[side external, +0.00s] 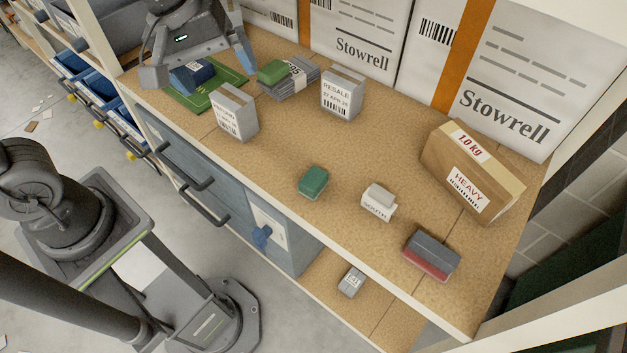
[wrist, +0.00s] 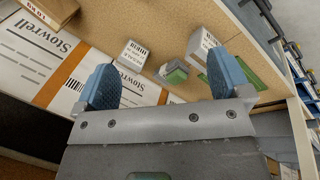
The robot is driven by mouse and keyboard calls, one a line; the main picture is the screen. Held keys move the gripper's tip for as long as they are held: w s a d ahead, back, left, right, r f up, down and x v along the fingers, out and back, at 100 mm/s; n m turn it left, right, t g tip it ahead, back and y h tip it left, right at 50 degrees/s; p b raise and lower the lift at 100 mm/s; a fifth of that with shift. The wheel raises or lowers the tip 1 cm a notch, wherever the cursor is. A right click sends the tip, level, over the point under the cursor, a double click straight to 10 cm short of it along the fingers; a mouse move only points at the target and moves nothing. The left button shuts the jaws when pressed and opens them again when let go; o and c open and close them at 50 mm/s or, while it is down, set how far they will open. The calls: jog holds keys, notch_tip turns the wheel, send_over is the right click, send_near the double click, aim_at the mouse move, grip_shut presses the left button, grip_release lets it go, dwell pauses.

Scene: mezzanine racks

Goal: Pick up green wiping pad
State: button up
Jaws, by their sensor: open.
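Two small green blocks could be the green wiping pad, and I cannot tell which it is. One (side external: 272,72) rests against or on a grey labelled package (side external: 291,81), near the back of the shelf. The other, a darker green block (side external: 313,182), lies alone nearer the front edge. My gripper (side external: 200,68) is open above a green mat (side external: 232,78) bearing a dark blue block (side external: 186,80). In the wrist view, both blue fingertips (wrist: 166,88) are apart with nothing gripped. Beyond them show a green and grey item (wrist: 172,72) and the mat's edge (wrist: 244,72).
Two white labelled boxes (side external: 235,112) (side external: 342,92) stand close by. A brown HEAVY box (side external: 471,172), a small white block (side external: 379,200) and a grey-red block (side external: 431,256) are to the right. Large Stowrell cartons (side external: 352,36) line the back. Mid-shelf is mostly clear.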

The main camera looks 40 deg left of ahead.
jog(key=w+d+f+n+g+h, duration=0.1)
jog(key=w+d+f+n+g, duration=0.2)
jog(key=w+d+f+n, duration=0.45)
jog(key=n+y, duration=0.3)
jog(key=y, duration=0.4)
send_near(314, 178)
jog(key=shift+m, duration=0.25)
jog(key=x, duration=0.4)
jog(key=shift+w+a+f, duration=0.1)
jog(key=shift+a+f, duration=0.2)
jog(key=shift+a, duration=0.05)
jog(key=shift+d+x, duration=0.2)
jog(key=shift+x, duration=2.65)
jog(key=shift+f, duration=0.1)
jog(key=shift+c, duration=0.4)
